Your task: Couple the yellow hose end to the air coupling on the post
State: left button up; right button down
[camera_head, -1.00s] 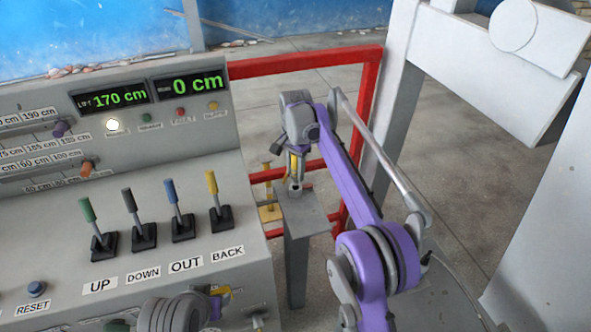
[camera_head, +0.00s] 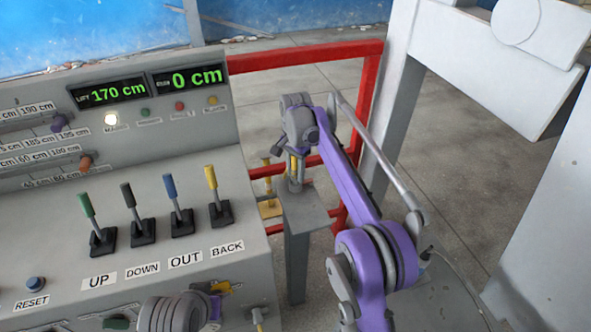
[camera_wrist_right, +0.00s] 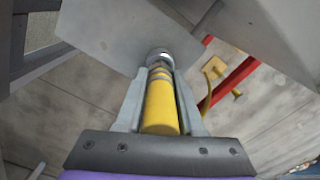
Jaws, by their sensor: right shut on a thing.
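The yellow hose end (camera_head: 293,165) is held upright in my right gripper (camera_head: 294,160), just above or on the air coupling (camera_head: 295,186). The coupling is a short grey metal cylinder on the flat top plate of the post (camera_head: 297,255). In the right wrist view, both fingers of the right gripper (camera_wrist_right: 158,80) are shut on the yellow hose end (camera_wrist_right: 160,108). Its grey banded tip meets the shiny ring of the coupling (camera_wrist_right: 159,55) in line; I cannot tell how deep it sits. My left gripper's fingers are not seen.
A grey control console (camera_head: 120,215) with coloured levers fills the left. A red rail (camera_head: 300,62) runs behind the post. A yellow fitting (camera_head: 268,190) stands just left of the post. A large grey frame (camera_head: 392,120) rises at the right.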

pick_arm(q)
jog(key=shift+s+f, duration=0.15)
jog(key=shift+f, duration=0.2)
pick_arm(e)
jog(key=shift+f, duration=0.8)
jog(key=shift+c, duration=2.2)
grip_release()
jog(key=shift+r, duration=0.1)
notch_tip(320, 180, up, 11)
jog(key=shift+f+p, duration=0.15)
jog(key=shift+p, duration=0.75)
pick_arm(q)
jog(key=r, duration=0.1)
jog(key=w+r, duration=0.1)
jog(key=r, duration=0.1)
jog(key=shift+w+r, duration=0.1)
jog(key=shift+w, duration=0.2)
